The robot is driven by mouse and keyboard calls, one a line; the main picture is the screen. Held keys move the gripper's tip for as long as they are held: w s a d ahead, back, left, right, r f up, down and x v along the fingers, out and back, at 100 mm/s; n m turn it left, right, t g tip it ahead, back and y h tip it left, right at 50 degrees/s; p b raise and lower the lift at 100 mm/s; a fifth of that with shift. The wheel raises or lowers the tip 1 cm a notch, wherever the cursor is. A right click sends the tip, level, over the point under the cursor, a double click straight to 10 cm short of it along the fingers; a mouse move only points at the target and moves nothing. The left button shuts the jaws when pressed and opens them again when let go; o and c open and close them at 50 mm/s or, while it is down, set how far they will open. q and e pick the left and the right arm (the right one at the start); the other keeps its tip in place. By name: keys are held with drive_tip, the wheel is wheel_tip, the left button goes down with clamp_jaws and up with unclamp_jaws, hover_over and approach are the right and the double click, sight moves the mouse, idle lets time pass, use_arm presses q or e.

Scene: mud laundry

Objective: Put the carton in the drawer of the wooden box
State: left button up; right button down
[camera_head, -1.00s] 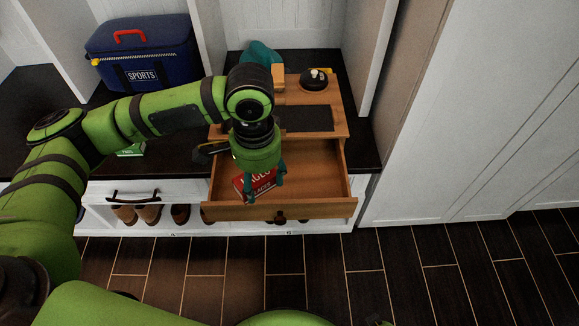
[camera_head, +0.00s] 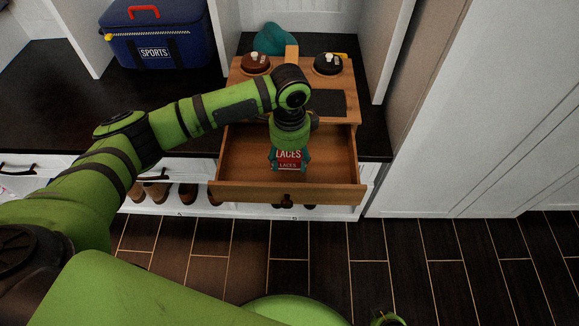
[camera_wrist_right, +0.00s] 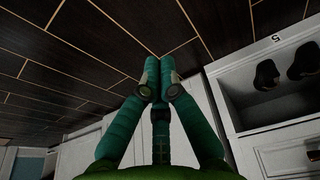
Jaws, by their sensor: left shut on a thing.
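The carton (camera_head: 289,157), a small red box with white "LACES" lettering, is held in my left gripper (camera_head: 290,164). The teal fingers are shut on its left and right sides. It is over the open drawer (camera_head: 335,160) of the wooden box (camera_head: 352,103), near the drawer's middle. I cannot tell whether it touches the drawer floor. The drawer is pulled out toward me and looks otherwise empty, though my gripper hides part of it. In the right wrist view, my right gripper (camera_wrist_right: 159,72) has its fingertips together with nothing between them, above the dark floor.
The wooden box stands on a dark bench top (camera_head: 185,105), with two round knobbed lids and a dark pad on top. A blue sports bag (camera_head: 160,38) is at the back left. Shoes (camera_head: 190,192) sit in the shelf below. A white cabinet (camera_head: 490,110) stands to the right.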

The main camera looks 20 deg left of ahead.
sight(290, 164)
use_arm(q)
drive_tip(key=shift+w+a+f, duration=0.1)
drive_tip(key=shift+w+f, duration=0.15)
drive_tip(key=shift+w, duration=0.05)
wheel_tip(290, 164, down, 3)
drive_tip(key=shift+f+b, duration=0.15)
drive_tip(key=shift+b, duration=0.4)
drive_tip(key=shift+f, duration=0.25)
use_arm(e)
drive_tip(key=shift+s+a+r+g, duration=0.1)
drive_tip(key=shift+s+r+g, duration=0.2)
drive_tip(key=shift+s+r, duration=0.15)
use_arm(q)
drive_tip(key=shift+f, duration=0.1)
drive_tip(key=o, duration=1.1)
drive_tip(key=shift+o, duration=0.2)
use_arm(e)
drive_tip(key=shift+f, duration=0.1)
use_arm(q)
drive_tip(key=shift+r, duration=0.4)
wheel_tip(290, 164, up, 12)
drive_tip(key=p, duration=0.2)
drive_tip(key=shift+f+p, duration=0.25)
drive_tip(key=shift+p, duration=0.15)
use_arm(e)
drive_tip(key=shift+w+d+f+t, duration=0.25)
drive_tip(key=shift+w+f+t, duration=0.45)
drive_tip(key=shift+w, duration=0.1)
